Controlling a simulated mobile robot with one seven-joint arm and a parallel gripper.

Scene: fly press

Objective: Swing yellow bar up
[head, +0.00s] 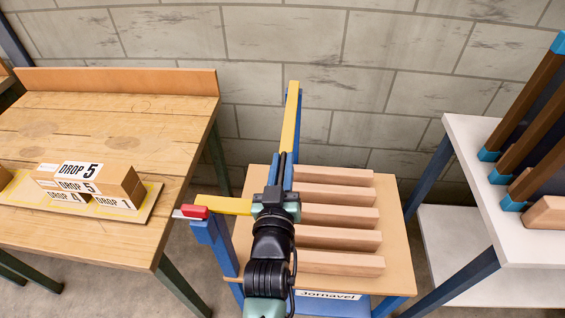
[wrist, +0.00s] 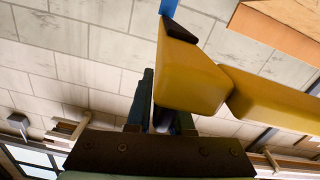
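A long yellow bar (head: 290,118) with a blue strip along its side stands up and away beyond my gripper in the head view. A shorter yellow arm (head: 226,205) reaches left from beside my wrist and ends in a red piece (head: 194,212). My gripper (head: 283,163) points at the lower end of the long bar. In the wrist view, a yellow block (wrist: 190,78) and a second yellow length (wrist: 275,105) lie close in front. The block partly covers the right finger. A narrow gap shows between the fingers (wrist: 163,105), with no clear grip on the bar.
A small table (head: 395,262) with several wooden bars (head: 338,240) stands to the right of my arm. A workbench (head: 120,122) with boxes (head: 92,182) is at left. A white shelf (head: 472,175) is at right. A block wall (head: 290,40) closes the back.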

